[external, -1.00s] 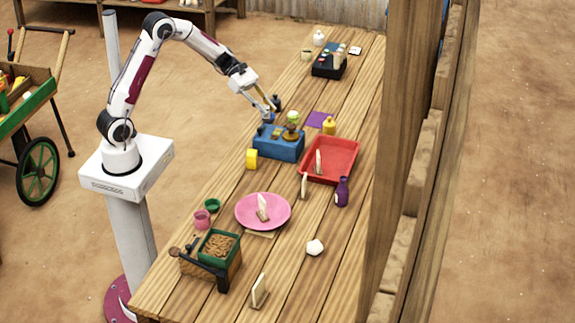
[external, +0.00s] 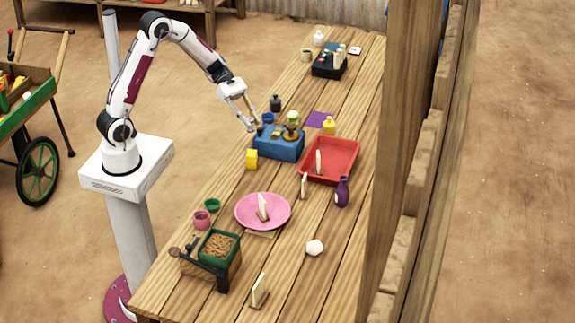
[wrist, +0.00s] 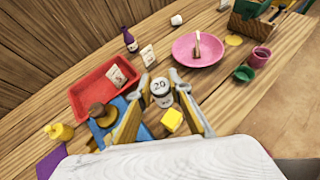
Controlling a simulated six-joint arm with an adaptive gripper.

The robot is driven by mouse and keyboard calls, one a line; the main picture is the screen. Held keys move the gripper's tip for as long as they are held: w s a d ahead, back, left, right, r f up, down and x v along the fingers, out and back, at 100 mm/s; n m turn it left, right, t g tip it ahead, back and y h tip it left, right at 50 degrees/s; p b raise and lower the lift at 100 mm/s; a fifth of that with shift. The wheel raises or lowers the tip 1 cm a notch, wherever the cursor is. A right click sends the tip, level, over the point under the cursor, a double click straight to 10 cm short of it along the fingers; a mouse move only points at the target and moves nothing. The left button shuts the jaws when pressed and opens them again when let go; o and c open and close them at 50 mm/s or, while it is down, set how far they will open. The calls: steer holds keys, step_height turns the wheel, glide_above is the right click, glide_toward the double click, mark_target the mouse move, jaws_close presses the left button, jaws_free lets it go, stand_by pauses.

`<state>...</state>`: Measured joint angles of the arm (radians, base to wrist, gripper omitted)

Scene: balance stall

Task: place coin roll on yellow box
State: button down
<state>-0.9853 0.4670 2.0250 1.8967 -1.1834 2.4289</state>
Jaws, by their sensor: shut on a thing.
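The coin roll (wrist: 161,92) is a pale cylinder marked 20, held between the fingertips of my gripper (wrist: 157,96) in the wrist view. In the external view my gripper (external: 252,126) hangs above the table by the left end of the blue box; the roll is too small to make out there. The yellow box (external: 251,159) is a small cube on the table in front of the blue box's left end. It also shows in the wrist view (wrist: 172,120), just below the roll between my fingers. The roll appears apart from it.
The blue box (external: 278,146) carries brass pieces and stands close to the yellow box. A red tray (external: 345,172) lies to its right, and a pink plate (external: 245,222) lies nearer the front. A dark bottle (external: 275,103) stands behind. The wood between yellow box and plate is clear.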

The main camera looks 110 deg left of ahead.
steer(key=shift+f, duration=3)
steer(key=shift+f, duration=1.85)
steer(key=shift+f, duration=0.1)
steer(key=c, duration=1.8)
jaws_free()
steer(key=shift+c, duration=0.2)
steer(key=v, duration=1.2)
steer(key=shift+w, duration=0.15)
